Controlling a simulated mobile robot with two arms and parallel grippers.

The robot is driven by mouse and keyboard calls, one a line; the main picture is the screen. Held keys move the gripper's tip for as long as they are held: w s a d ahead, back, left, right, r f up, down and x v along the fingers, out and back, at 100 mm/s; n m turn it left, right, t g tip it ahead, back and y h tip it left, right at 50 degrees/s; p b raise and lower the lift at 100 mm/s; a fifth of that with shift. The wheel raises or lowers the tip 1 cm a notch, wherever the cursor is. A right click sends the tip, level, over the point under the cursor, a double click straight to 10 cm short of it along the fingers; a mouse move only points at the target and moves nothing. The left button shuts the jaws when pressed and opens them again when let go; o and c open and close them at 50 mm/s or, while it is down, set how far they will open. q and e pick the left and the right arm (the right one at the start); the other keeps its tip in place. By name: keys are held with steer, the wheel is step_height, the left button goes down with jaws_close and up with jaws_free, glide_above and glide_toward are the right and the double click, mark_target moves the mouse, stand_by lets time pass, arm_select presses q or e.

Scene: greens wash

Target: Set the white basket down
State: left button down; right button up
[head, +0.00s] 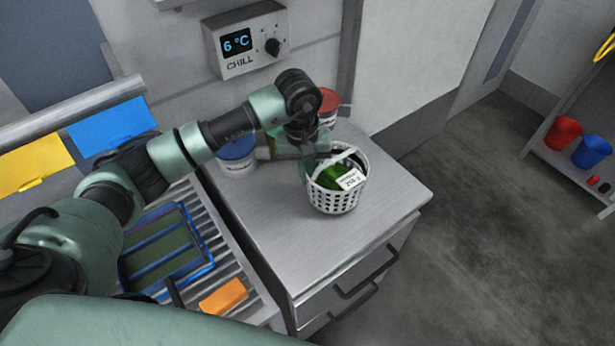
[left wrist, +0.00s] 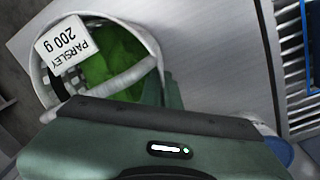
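The white basket (head: 335,201) is round with square holes and a band handle. It is upright at or just above the grey counter top (head: 385,200); I cannot tell whether its base touches. Green leaves and a white label lie in it; the left wrist view shows the basket (left wrist: 42,82) with the label reading "PARSLEY 200 g" (left wrist: 67,44). My left gripper (head: 318,158) is at the handle on the basket's back left side and appears shut on it. The fingertips are mostly hidden. My right gripper is not in view.
A blue-lidded tub (head: 238,155) and a red-lidded tub (head: 328,103) stand behind the basket. A ribbed drainer with a blue tray (head: 205,262) and an orange block (head: 223,296) is at left. The counter's front and right are clear. Drawer handles (head: 365,275) jut out in front.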

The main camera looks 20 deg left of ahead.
arm_select(q)
step_height(320, 180, down, 2)
steer(key=shift+f, duration=0.1)
steer(key=shift+f, duration=0.15)
steer(key=c, duration=1.7)
jaws_free()
